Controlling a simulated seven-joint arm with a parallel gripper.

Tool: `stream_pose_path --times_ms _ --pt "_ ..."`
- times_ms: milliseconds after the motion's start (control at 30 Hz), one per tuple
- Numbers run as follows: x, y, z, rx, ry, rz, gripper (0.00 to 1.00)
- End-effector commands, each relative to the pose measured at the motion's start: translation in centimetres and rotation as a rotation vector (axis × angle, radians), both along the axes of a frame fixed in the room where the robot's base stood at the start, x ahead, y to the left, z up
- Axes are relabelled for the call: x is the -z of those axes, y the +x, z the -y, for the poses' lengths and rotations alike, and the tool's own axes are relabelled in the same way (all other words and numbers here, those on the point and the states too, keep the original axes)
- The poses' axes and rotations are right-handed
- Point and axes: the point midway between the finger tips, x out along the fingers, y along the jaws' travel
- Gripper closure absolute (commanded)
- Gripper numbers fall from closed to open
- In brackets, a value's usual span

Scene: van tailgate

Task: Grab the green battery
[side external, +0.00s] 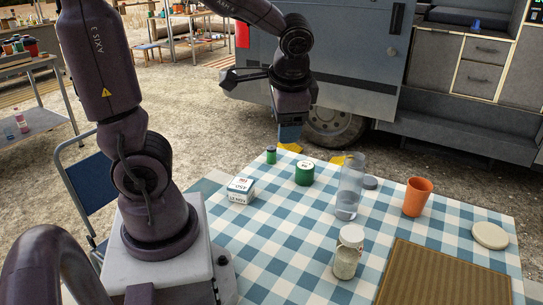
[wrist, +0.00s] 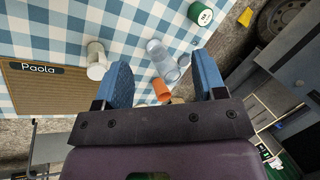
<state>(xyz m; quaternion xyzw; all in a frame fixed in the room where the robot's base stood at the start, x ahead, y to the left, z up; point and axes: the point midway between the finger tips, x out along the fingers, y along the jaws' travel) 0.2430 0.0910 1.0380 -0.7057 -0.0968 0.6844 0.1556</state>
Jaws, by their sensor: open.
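A small dark green cylinder (side external: 271,155), which looks like the green battery, stands upright near the far corner of the checked cloth in the side view. I cannot make it out in the wrist view. My gripper (side external: 289,138) hangs above the far edge of the table, up and slightly right of the green battery in the side view and apart from it. In the wrist view its two blue fingers (wrist: 163,72) are spread with nothing held between them.
A wider green tin (side external: 304,174) with a white lid stands close to the battery; a white box (side external: 240,190) is nearer my base. A clear bottle (side external: 348,188), orange cup (side external: 418,197), pale-lidded jar (side external: 348,252) and brown mat (side external: 440,275) lie further right and forward.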

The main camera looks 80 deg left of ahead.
Motion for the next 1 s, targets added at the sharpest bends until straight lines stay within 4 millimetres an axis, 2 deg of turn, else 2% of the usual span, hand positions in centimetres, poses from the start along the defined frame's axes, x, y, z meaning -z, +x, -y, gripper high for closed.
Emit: stream_pose_path --times_ms 33,367,600,800,900,1000 --pt "1.3 0.6 -1.5 0.007 0.056 -0.083 0.36" --pt "8.4 3.2 -10.8 0.148 0.436 -0.547 0.36" --pt "14.2 4.5 -16.8 0.361 0.704 -0.873 0.36" --pt "20.1 5.1 -20.6 0.618 0.904 -1.114 0.36" --pt "22.8 5.2 -21.7 0.745 0.975 -1.199 0.36" --pt "24.6 5.2 -22.3 0.833 1.017 -1.247 0.36"
